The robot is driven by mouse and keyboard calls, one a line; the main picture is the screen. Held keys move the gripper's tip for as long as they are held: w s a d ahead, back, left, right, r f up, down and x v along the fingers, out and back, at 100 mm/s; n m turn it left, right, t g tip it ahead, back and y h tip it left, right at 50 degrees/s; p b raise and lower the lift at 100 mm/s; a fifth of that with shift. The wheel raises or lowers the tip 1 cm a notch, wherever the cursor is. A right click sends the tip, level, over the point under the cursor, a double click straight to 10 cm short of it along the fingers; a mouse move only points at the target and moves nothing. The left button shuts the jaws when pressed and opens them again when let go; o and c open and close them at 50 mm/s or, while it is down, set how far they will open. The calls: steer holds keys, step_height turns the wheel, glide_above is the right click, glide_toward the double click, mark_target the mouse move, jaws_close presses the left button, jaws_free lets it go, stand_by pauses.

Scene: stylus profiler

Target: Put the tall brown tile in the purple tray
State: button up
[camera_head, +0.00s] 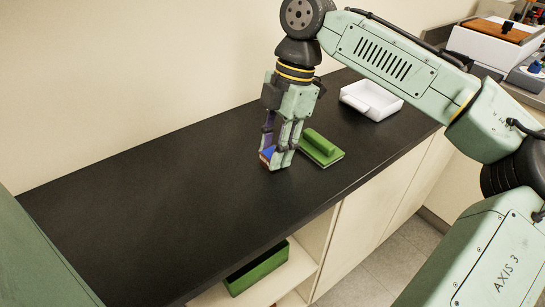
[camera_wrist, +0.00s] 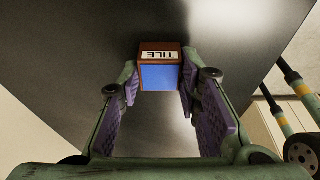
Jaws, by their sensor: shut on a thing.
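My gripper (camera_head: 274,158) points down low over the black counter and is shut on a brown tile (camera_head: 267,154). In the wrist view the tile (camera_wrist: 160,54) sits between the two fingertips (camera_wrist: 160,82). It has brown edges, a blue face and a white label reading "TILE". The fingers hide part of it, so I cannot tell its full height or whether it touches the counter. I see no purple tray in either view.
A green block-like object (camera_head: 320,148) lies just right of my gripper. A white tray (camera_head: 373,101) stands farther back right. A green bin (camera_head: 256,270) is on the shelf below the black counter (camera_head: 150,205). The counter's left part is clear.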

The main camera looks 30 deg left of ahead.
steer(key=c, duration=0.5)
